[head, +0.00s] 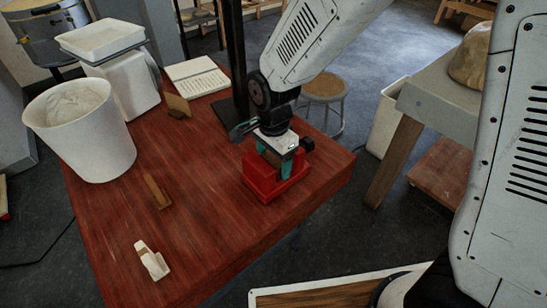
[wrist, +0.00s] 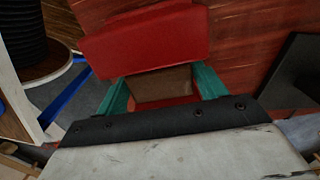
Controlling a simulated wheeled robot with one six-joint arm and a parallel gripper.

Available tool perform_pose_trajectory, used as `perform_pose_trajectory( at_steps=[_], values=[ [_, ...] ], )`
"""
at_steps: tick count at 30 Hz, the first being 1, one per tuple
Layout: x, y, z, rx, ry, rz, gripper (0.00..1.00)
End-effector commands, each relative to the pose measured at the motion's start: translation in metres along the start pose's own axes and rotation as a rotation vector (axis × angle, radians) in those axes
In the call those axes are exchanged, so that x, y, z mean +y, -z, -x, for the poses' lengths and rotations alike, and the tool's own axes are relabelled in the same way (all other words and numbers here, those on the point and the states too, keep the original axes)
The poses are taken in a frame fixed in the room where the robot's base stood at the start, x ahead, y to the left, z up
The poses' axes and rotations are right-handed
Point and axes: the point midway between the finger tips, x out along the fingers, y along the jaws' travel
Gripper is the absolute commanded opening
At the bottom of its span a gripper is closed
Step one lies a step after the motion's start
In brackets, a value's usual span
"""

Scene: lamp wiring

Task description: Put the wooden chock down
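My gripper (head: 274,160) points down over the red U-shaped holder (head: 262,188) near the right end of the table. Its teal fingers stand on either side of a brown wooden chock (head: 271,157), and it looks shut on it. In the wrist view the chock (wrist: 165,86) fills the space between the fingers, with the red holder (wrist: 145,42) just beyond it. The chock's lower part is hidden, so I cannot tell whether it touches the holder's floor.
Two small wooden pieces (head: 157,192) (head: 178,106) and a pale tool (head: 152,260) lie apart. The front middle is mostly clear.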

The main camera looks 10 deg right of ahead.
Motion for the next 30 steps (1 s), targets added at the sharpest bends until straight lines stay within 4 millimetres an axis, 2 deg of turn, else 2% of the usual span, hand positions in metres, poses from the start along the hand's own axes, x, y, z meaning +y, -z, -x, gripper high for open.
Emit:
perform_pose_trajectory(
  at_steps=[9,13,17,24,30],
  values=[
    [0.0,0.0,0.001,0.0,0.0,0.0,0.85],
    [0.0,0.0,0.009,0.0,0.002,0.0,0.85],
    [-0.001,0.0,0.03,0.001,0.005,0.0,0.85],
    [-0.001,0.0,0.083,0.001,0.006,0.0,0.85],
    [-0.001,0.0,0.114,0.0,0.003,0.0,0.85]
  ],
)
